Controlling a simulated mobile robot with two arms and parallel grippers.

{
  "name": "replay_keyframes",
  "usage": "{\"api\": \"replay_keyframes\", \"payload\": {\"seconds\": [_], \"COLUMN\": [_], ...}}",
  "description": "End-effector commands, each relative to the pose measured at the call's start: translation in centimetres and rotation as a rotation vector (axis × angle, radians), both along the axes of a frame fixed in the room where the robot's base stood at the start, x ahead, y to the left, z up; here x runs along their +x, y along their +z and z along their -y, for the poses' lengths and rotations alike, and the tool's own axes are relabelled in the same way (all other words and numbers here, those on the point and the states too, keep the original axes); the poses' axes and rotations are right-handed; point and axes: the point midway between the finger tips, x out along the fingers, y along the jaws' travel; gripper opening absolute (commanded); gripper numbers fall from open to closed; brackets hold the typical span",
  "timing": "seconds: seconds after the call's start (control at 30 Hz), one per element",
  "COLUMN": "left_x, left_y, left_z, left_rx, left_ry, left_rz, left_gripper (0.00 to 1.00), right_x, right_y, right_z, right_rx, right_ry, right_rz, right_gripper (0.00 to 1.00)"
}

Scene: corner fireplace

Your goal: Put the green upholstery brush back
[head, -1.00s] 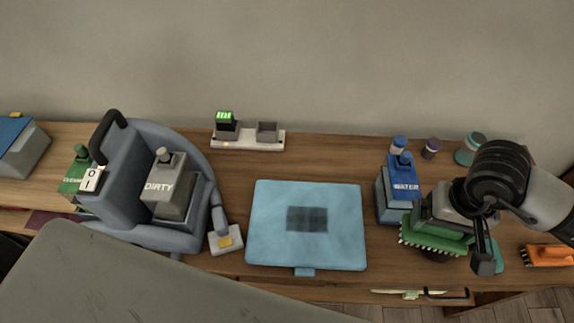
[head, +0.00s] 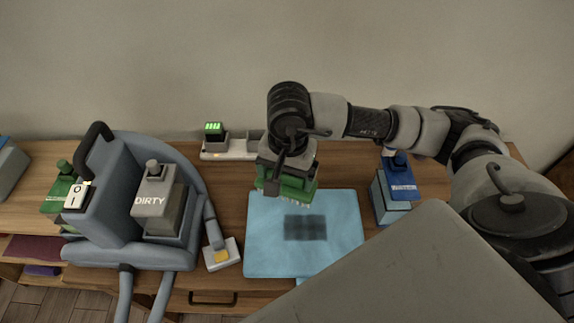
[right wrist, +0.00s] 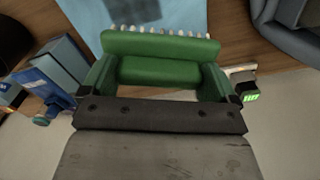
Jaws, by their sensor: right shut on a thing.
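The green upholstery brush (head: 297,188) is held in my right gripper (head: 287,163), which is shut on it. In the head view it is above the back edge of the light blue pad (head: 262,245) with the dark patch. In the right wrist view the brush (right wrist: 158,70) fills the middle, with a row of pale bristle tips along its far edge and the blue pad beyond. I cannot tell how high the brush is above the pad. My left gripper is not in view.
A grey-blue machine with a DIRTY tank (head: 160,212) and hose stands left of the pad. A charger strip (head: 227,152) with a green-lit battery is behind, close to the brush. A blue WATER container (head: 387,200) stands right. My right arm covers the bench's right part.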

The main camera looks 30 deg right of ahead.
Motion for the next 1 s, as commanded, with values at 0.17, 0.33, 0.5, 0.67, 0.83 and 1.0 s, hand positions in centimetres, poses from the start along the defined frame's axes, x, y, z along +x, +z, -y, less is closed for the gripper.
{"api": "replay_keyframes", "payload": {"seconds": [0.17, 0.33, 0.5, 0.67, 0.83, 1.0], "left_x": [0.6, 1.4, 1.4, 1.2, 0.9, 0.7], "left_y": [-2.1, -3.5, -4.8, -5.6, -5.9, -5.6], "left_z": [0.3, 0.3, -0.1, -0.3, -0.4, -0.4], "left_rx": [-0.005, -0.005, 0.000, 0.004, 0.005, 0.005], "left_ry": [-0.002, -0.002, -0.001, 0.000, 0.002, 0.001], "left_rz": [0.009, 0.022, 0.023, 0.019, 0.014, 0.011], "left_gripper": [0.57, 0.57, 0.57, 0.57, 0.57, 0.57], "right_x": [0.8, 1.3, 1.5, 1.5, 1.5, 3.3], "right_y": [-2.2, -3.7, -5.1, -6.0, -6.4, -7.3], "right_z": [2.0, 4.2, 6.5, 8.2, 9.1, 9.5], "right_rx": [0.012, 0.019, 0.018, 0.012, 0.008, 0.009], "right_ry": [-0.519, -1.018, -1.491, -1.817, -1.990, -2.027], "right_rz": [-0.010, -0.020, -0.028, -0.031, -0.031, -0.036], "right_gripper": [0.68, 0.68, 0.68, 0.68, 0.68, 0.68]}}
